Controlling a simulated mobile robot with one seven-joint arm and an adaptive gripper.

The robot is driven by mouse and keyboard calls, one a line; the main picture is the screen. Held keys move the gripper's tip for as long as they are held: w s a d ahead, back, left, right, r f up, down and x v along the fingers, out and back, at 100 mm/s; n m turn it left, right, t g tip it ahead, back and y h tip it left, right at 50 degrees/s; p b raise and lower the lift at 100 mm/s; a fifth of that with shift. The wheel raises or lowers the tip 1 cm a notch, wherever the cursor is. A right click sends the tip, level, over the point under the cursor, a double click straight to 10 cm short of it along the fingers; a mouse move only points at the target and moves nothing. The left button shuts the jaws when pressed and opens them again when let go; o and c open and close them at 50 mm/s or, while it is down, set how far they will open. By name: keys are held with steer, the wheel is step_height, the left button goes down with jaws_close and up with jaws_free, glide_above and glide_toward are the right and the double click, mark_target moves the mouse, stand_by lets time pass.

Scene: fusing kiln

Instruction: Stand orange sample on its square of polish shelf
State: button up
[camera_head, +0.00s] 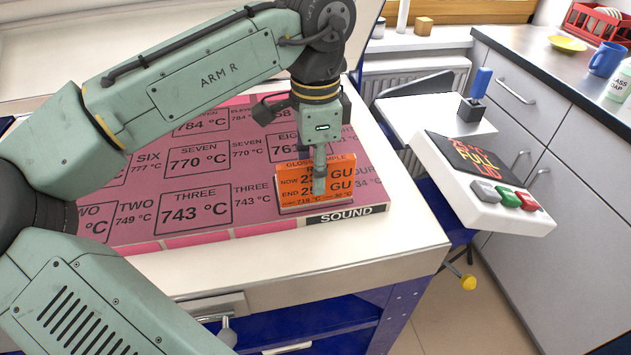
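The orange sample (290,187) is an upright orange plate with black print, "GLOSS SAMPLE" along its top. It stands at, or just above, the front right corner of a pink slab (250,217) printed with temperature squares, near its "SOUND" label. Its lower edge meets a thin pinkish strip or base. My gripper (319,182) points down over the sample's right half. One finger lies in front of its printed face; the other finger is hidden. I cannot tell whether the fingers press on the sample. No shelf labelled polish is readable; the square under the sample is hidden.
The slab rests on a pale worktop (400,236) above blue drawers (330,325). To the right stands a white panel (478,211) with a dark display and coloured buttons. Behind it is a counter with a blue mug (606,59) and a yellow plate (567,44).

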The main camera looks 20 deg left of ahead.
step_height(320, 180, up, 9)
steer(key=shift+f, duration=0.1)
stand_by(0.4)
